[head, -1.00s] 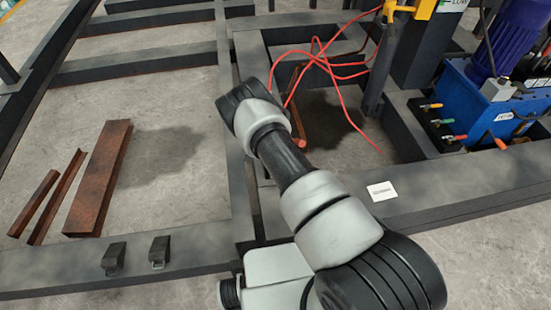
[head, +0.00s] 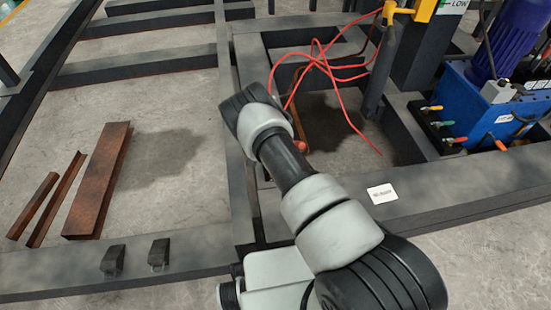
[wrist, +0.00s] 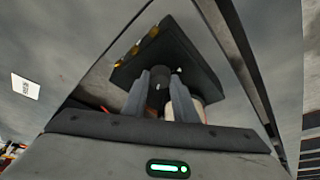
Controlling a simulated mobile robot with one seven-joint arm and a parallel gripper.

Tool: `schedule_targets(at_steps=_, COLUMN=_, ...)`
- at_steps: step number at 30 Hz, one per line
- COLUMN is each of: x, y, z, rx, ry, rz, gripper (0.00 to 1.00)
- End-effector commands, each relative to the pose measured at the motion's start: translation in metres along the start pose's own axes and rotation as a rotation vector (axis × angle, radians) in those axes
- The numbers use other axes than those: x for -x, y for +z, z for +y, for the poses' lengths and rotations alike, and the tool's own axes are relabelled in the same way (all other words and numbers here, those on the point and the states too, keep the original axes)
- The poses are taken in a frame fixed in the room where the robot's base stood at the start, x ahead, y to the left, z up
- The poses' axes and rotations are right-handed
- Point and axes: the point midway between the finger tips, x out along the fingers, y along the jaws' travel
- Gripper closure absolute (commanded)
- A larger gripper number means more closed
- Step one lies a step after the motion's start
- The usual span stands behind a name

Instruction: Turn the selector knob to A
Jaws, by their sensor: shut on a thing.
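In the wrist view a dark control box (wrist: 185,55) sits just ahead, with small orange-yellow parts (wrist: 152,32) along one edge. A short black selector knob (wrist: 160,75) stands out from its face. My gripper (wrist: 160,88) has its two grey fingers closed on either side of the knob. The fingers hide much of the knob, and I cannot read its pointer or any letter A. In the head view my own arm covers the gripper, and I cannot make out the box or the knob there.
Dark steel beams (head: 237,140) form a frame on the concrete floor. Red cables (head: 330,62) hang in loops beyond my arm. A blue power unit (head: 470,100) stands at the right. Rusty steel pieces (head: 98,180) lie at the left. A white label (head: 382,193) is on the front beam.

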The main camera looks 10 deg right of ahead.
Motion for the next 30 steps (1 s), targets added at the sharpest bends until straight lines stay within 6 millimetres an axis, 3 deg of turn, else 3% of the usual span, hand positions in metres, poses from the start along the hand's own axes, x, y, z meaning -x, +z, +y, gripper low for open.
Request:
schedule_targets(at_steps=18, x=0.0002, y=-0.0014, z=0.0036, rx=0.391, ry=-0.164, rz=-0.001, gripper=0.97)
schedule_targets(at_steps=30, x=-0.0001, y=-0.0011, z=0.0038, rx=0.55, ry=-0.23, rz=0.0, gripper=0.97)
